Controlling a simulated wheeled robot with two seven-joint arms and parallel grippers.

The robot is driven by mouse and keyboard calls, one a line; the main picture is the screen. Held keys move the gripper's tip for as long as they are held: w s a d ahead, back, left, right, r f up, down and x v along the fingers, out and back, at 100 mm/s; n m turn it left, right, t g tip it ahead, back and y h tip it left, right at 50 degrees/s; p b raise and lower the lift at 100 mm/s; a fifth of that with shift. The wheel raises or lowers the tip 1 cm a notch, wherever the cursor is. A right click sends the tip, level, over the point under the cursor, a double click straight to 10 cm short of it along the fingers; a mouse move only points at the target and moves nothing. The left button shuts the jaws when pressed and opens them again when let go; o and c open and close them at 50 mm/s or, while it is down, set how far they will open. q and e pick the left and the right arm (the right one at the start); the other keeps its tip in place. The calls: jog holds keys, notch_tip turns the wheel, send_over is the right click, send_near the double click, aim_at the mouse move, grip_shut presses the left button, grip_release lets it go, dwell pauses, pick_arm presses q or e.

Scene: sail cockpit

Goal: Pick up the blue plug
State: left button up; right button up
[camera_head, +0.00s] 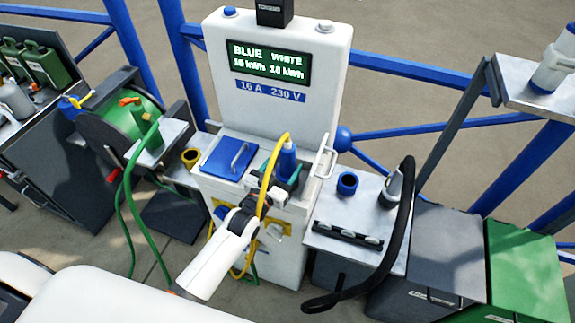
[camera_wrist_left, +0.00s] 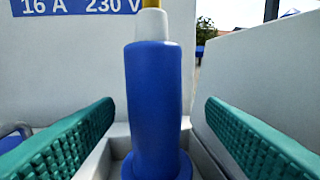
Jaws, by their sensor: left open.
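The blue plug (camera_head: 287,161) stands upright in a grey holder on the white power pedestal, with a yellow cable rising from its top. In the left wrist view the plug (camera_wrist_left: 155,105) fills the middle, with a white collar above its blue body. My left gripper (camera_head: 279,177) is at the plug. Its two green ribbed finger pads stand on either side of the plug, open, with a visible gap on each side. The plug's lower end sits in the grey tray (camera_wrist_left: 108,150). My right gripper is not in view.
A blue flap (camera_head: 226,158) with a handle lies left of the plug on the pedestal (camera_head: 270,120). A metal shelf (camera_head: 330,215) with a blue ring (camera_head: 347,184) and a black hose (camera_head: 401,215) is at the right. A green hose reel (camera_head: 118,130) stands at the left.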

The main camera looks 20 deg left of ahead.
pick_arm(q)
jog(key=w, duration=0.1)
jog(key=w+p, duration=0.1)
jog(key=w, duration=0.2)
jog(key=shift+w+d+r, duration=0.25)
jog(key=shift+w, duration=0.1)
jog(key=shift+w+f, duration=0.1)
jog(key=shift+w, duration=0.15)
jog(key=c, duration=1.3)
notch_tip(320, 180, up, 9)
notch_tip(320, 180, up, 3)
jog(key=shift+f+p, duration=0.15)
jog(key=shift+p, duration=0.4)
jog(key=shift+s+r+p, duration=0.1)
jog(key=shift+r+p, duration=0.75)
jog(key=shift+p, duration=0.1)
jog(key=shift+f, duration=0.1)
